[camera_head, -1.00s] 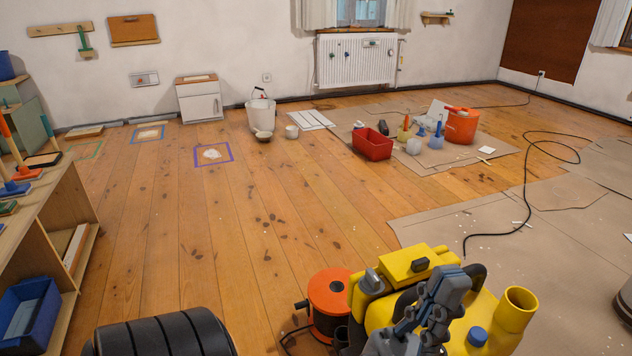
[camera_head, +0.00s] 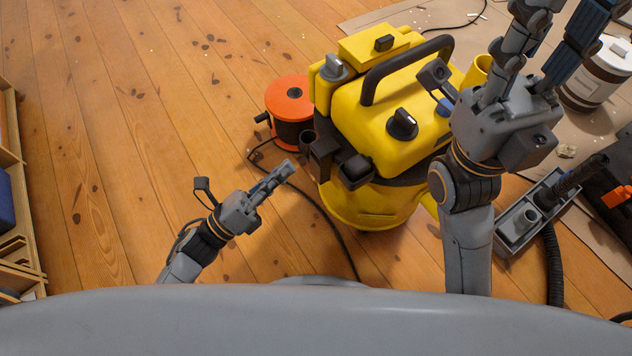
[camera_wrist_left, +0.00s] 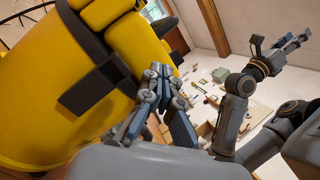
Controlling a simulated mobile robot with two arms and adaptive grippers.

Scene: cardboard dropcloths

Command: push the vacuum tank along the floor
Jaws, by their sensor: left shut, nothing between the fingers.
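The vacuum tank (camera_head: 395,120) is a yellow, upright drum with a black carry handle, black knobs and a dark band, standing on the wooden floor. It fills the left of the left wrist view (camera_wrist_left: 50,100). My left gripper (camera_head: 287,170) is shut and empty, just left of the tank's lower front; contact cannot be told. Its fingers also show beside the tank in the left wrist view (camera_wrist_left: 152,105). My right gripper (camera_head: 550,40) is beyond the tank's right side, with its fingers spread and the tips near or past the top edge. It partly hides the tank's right side.
An orange and black cable reel (camera_head: 290,105) stands close to the tank's left, its cord running along the floor. Bare floor is free at left.

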